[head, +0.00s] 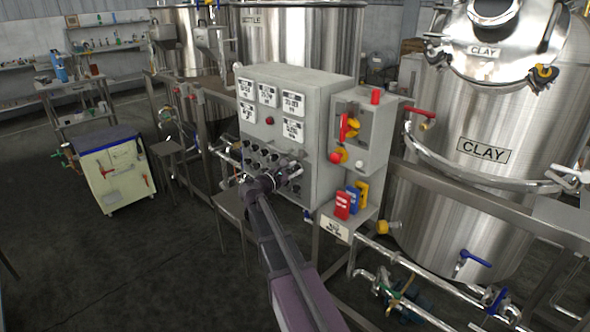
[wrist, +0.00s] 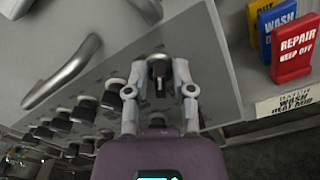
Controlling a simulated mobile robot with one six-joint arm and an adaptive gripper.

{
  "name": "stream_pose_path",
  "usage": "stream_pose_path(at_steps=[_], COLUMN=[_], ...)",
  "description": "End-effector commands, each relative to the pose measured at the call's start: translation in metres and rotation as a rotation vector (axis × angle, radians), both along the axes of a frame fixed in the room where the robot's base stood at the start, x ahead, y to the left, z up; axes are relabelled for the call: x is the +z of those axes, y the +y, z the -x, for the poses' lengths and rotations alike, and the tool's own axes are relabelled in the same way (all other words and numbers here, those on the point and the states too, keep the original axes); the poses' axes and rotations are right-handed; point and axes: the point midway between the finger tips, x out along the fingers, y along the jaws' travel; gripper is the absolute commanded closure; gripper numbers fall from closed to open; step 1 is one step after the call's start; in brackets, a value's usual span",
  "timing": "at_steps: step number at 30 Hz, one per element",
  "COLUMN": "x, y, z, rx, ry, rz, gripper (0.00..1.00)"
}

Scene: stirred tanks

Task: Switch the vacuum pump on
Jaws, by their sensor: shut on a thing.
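The grey control panel (head: 295,100) carries rows of black rotary knobs (head: 262,152) on its lower front. My gripper (head: 286,172) is at the lower right of these rows, against the panel. In the wrist view its two fingers (wrist: 159,78) are closed on either side of one black knob (wrist: 158,68), with a pale mark on it. The knob's label cannot be read, so I cannot tell which machine it switches. The vacuum pump itself cannot be made out.
A grey metal handle (wrist: 62,72) sticks out from the panel near my gripper. Red, blue and yellow tags (head: 342,205) stand in a holder at the panel's right. A steel clay tank (head: 480,200) and pipes stand right.

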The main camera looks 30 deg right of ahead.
Motion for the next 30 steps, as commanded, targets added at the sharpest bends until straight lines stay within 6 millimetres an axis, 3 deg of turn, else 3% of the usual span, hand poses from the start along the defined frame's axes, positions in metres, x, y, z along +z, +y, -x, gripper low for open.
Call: stream_pose_path(at_steps=[16, 17, 18, 30], x=[0.0001, 0.0001, 0.0002, 0.0000], y=[0.0009, 0.0010, 0.0010, 0.0018], z=[-0.0018, -0.0018, -0.0017, -0.0005], rx=[0.004, 0.004, 0.004, 0.002], ry=[-0.037, -0.037, -0.037, -0.036], rz=[-0.013, -0.013, -0.013, -0.013], gripper=[1.00, 0.62, 0.51, 0.51])
